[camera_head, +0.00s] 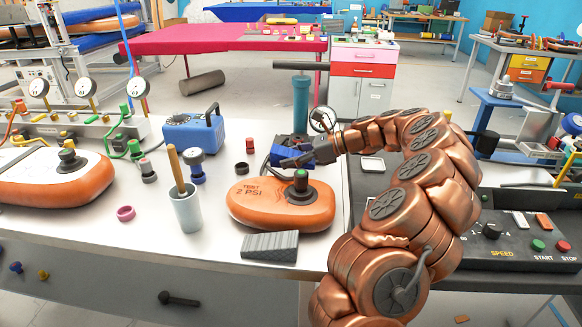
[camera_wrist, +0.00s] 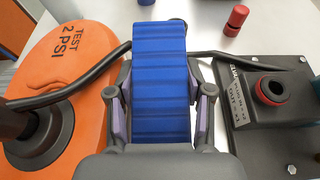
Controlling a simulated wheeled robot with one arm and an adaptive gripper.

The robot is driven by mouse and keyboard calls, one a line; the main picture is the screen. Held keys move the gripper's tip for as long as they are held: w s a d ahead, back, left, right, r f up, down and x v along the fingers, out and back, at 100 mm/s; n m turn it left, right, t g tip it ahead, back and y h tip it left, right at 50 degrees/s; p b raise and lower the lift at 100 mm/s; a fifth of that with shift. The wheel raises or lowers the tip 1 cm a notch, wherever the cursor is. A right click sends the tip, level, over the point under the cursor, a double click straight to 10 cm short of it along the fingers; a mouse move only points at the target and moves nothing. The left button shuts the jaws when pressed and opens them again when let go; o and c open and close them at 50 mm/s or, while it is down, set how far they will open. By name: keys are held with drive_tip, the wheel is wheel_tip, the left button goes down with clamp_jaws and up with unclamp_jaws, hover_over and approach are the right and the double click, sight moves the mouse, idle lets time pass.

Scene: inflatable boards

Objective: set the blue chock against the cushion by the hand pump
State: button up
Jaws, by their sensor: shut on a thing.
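The blue chock (camera_head: 280,154) is held by my gripper (camera_head: 297,158), above the bench behind the orange cushion. In the wrist view, my gripper (camera_wrist: 160,85) has a finger on each side of the ribbed blue chock (camera_wrist: 158,45). The orange cushion (camera_head: 255,205), marked TEST 2 PSI, lies on the bench below and in front; it also shows left of the chock in the wrist view (camera_wrist: 70,65). The teal hand pump (camera_head: 300,103) with a dark handle stands behind my gripper. I cannot tell whether the chock touches anything below.
A grey wedge (camera_head: 270,246) lies in front of the cushion. A cup (camera_head: 186,210) with a wooden handle stands left. A black plate (camera_wrist: 270,100) with a red-ringed port lies right of the chock. Dark hoses run alongside. A second orange cushion (camera_head: 35,192) lies far left.

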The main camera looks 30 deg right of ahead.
drive_tip(key=shift+f, duration=1.45)
drive_tip(key=shift+f, duration=0.55)
drive_tip(key=o, duration=0.9)
drive_tip(key=shift+r, duration=0.55)
drive_tip(key=v, duration=1.2)
drive_tip(key=shift+r, duration=0.1)
drive_tip(key=shift+w, duration=0.1)
